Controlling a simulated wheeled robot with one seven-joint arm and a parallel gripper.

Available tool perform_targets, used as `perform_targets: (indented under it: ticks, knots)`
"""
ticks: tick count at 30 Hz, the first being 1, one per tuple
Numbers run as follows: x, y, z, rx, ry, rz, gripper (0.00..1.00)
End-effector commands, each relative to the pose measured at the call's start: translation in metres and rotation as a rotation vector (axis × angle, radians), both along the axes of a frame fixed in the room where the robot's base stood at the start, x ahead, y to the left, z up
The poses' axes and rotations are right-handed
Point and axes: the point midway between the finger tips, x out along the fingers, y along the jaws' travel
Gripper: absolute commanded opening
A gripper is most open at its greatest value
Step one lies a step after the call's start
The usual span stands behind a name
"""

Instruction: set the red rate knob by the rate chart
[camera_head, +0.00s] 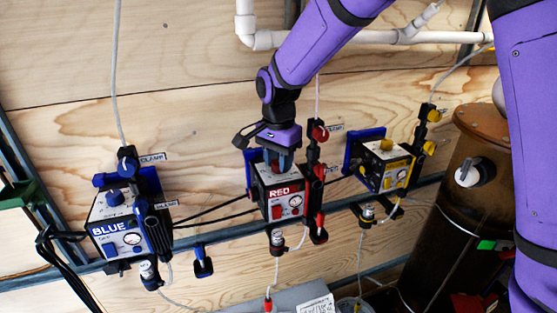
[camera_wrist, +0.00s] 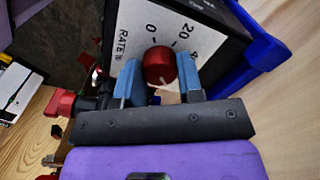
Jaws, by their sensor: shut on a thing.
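The red rate knob (camera_wrist: 160,65) sits on a white dial face (camera_wrist: 133,18) marked "RATE %", with 0, 20 and a partly covered number showing. My gripper (camera_wrist: 160,82) has its two blue fingers on either side of the knob and is shut on it. A pale mark shows on the knob's near side; its exact setting is unclear. In the head view my gripper (camera_head: 279,160) is on top of the red pump box (camera_head: 272,190), and hides the knob there. A white paper with writing (camera_head: 318,306) is at the bottom edge; its text is not legible.
A blue pump box (camera_head: 118,222) is to the left and a yellow one (camera_head: 382,170) to the right along a rail. Red clamps (camera_head: 319,132) on a black post stand close beside my gripper. A brown tank (camera_head: 478,135) stands at the right.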

Motion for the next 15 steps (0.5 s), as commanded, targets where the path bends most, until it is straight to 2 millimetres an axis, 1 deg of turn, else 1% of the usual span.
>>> perform_targets:
  ticks: [15]
  knots:
    - [0.0006, 0.0004, 0.001, 0.002, -0.002, -0.488, 0.11]
